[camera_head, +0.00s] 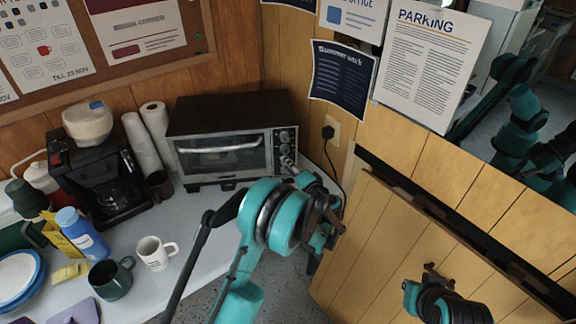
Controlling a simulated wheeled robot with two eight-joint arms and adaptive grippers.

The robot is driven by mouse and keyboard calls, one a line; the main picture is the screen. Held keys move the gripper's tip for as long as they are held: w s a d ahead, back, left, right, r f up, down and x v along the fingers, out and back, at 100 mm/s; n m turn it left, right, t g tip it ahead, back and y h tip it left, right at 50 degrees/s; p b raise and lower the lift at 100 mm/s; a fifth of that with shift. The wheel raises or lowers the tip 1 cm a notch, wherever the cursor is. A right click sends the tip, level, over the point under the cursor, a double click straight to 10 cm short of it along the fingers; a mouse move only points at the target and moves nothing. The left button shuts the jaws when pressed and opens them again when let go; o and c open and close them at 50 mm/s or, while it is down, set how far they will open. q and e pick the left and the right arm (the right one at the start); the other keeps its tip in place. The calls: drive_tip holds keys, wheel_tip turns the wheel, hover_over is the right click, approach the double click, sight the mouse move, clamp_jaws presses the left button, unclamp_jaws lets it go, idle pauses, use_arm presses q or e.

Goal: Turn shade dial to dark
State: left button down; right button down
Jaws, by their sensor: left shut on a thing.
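The toaster oven (222,138) stands at the back of the counter against the wood wall, its glass door closed. A column of dials (284,137) runs down the right side of its front. My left gripper (289,166) reaches up to the lowest dial and is shut on it. The fingers and wrist cover most of that dial, so its pointer and markings cannot be read. My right gripper (434,275) is low at the right, in front of the wood panelling and away from the oven. Its finger opening is not clear.
Left of the oven are paper rolls (155,132), a dark jar (160,185) and a black coffee maker (100,175). A white mug (154,252), a green mug (111,278) and a blue bottle (82,232) stand nearer. A wall outlet (332,133) with a plugged cord is right of the oven.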

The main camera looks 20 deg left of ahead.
idle(0.4)
use_arm(q)
drive_tip(key=c, duration=1.3)
unclamp_jaws()
drive_tip(key=shift+o, duration=0.2)
drive_tip(key=f+v, duration=0.1)
drive_tip(key=v, duration=0.7)
drive_tip(key=shift+r, duration=0.4)
